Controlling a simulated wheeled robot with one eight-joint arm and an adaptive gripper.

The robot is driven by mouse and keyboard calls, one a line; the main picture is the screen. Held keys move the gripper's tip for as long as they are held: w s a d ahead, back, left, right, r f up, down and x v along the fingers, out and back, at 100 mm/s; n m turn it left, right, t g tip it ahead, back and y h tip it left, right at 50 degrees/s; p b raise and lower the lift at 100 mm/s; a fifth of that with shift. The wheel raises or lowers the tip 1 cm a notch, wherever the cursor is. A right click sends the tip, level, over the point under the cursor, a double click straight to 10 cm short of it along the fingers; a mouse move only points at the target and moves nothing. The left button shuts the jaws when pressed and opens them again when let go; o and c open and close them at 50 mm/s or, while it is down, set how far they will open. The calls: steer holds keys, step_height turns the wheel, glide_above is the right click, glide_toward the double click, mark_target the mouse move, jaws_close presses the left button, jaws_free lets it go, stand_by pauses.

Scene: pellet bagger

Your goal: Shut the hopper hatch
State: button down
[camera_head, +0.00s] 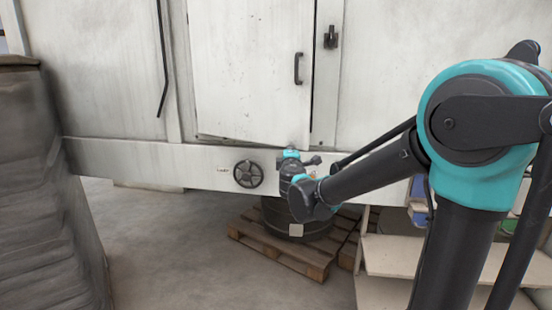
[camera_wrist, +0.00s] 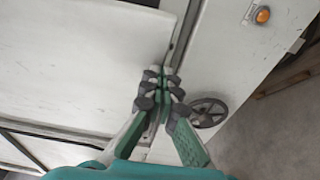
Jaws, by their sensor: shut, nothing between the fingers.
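The hopper hatch (camera_head: 250,75) is a white door panel in the pale machine front, with a black handle (camera_head: 298,68) near its right edge. A dark gap runs down its right side and its bottom edge sits askew to the frame, so it stands slightly ajar. A black latch (camera_head: 331,37) is on the frame to the right. My gripper (camera_head: 292,154) is just below the hatch's lower right part. In the wrist view my gripper (camera_wrist: 160,75) has its fingertips together and empty, over the edge of a white panel (camera_wrist: 85,50). I cannot tell whether they touch it.
A black handwheel (camera_head: 249,174) is on the lower beam, left of my gripper, also in the wrist view (camera_wrist: 208,112). A dark drum (camera_head: 295,225) stands on a wooden pallet (camera_head: 280,249) below. A wrapped stack (camera_head: 45,190) stands at left; pale shelves (camera_head: 390,256) at right.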

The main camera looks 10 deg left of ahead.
steer(key=w+d, duration=0.2)
steer(key=w, duration=0.5)
steer(key=w+d, duration=0.2)
steer(key=w, duration=0.5)
steer(key=shift+w+d+r, duration=0.2)
steer(key=shift+w+d, duration=0.05)
steer(key=shift+w, duration=0.1)
steer(key=shift+w, duration=0.1)
steer(key=shift+w+f, duration=0.15)
